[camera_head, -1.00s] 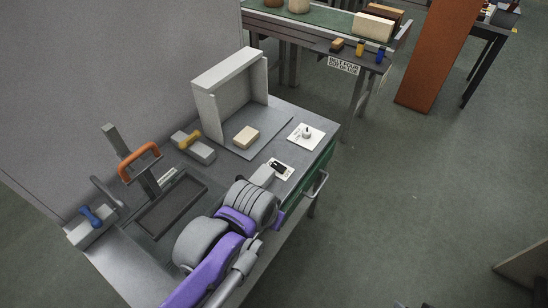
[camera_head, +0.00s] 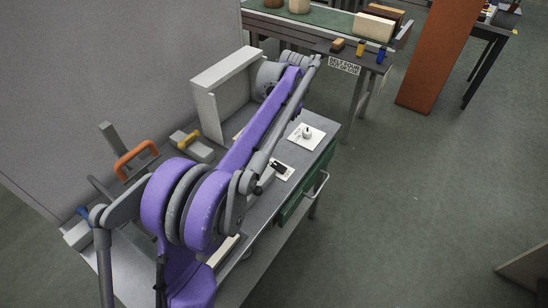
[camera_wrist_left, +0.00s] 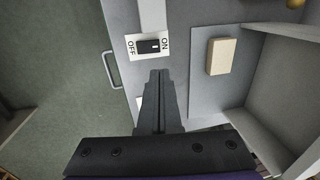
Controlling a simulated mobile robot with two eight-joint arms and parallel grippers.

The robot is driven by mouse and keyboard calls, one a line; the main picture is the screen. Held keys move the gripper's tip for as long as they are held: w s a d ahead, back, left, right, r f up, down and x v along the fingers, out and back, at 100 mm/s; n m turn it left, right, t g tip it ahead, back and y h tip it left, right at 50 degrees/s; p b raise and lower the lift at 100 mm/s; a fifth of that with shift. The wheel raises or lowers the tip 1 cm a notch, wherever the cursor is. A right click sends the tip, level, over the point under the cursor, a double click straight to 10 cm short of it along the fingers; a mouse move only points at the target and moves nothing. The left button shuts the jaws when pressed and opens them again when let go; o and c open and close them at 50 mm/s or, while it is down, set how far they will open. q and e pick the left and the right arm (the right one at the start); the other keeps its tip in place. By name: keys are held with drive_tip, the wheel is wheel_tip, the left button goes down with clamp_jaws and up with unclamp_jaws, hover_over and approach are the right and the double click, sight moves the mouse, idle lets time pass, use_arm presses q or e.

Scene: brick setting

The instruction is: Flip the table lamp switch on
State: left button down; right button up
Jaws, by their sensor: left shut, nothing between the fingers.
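The switch (camera_head: 279,167) is a small black rocker on a white plate near the table's front edge. In the left wrist view the switch (camera_wrist_left: 148,46) lies between the printed words OFF on the left and ON on the right. I cannot tell surely which side is pressed. My left gripper (camera_wrist_left: 158,74) is shut and empty. Its fingertips appear just below the switch plate in that view, apparently apart from it. In the head view my left arm reaches across the table and hides its fingers. My right gripper is not in view. No lamp is clearly visible.
A white plate with a knob (camera_head: 306,133) sits beyond the switch. A tan block (camera_wrist_left: 222,57) lies on a grey panel beside an open grey box (camera_head: 207,112). An orange handle (camera_head: 136,156) and yellow handle (camera_head: 187,139) stand left. A drawer handle (camera_head: 318,185) juts from the front.

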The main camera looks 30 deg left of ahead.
sight(273, 163)
use_arm(q)
drive_tip(key=shift+f, duration=0.1)
drive_tip(key=f, duration=0.4)
drive_tip(key=a+f, duration=0.1)
drive_tip(key=f, duration=0.4)
drive_tip(key=a+f, duration=0.1)
drive_tip(key=f, duration=0.3)
drive_tip(key=shift+w+a+f, duration=0.1)
drive_tip(key=shift+f, duration=0.25)
drive_tip(key=shift+a+f+h+b, duration=0.2)
drive_tip(key=shift+f+h+b, duration=0.15)
drive_tip(key=shift+b, duration=0.1)
drive_tip(key=shift+d, duration=0.15)
drive_tip(key=shift+d+r, duration=0.4)
drive_tip(key=shift+d, duration=0.3)
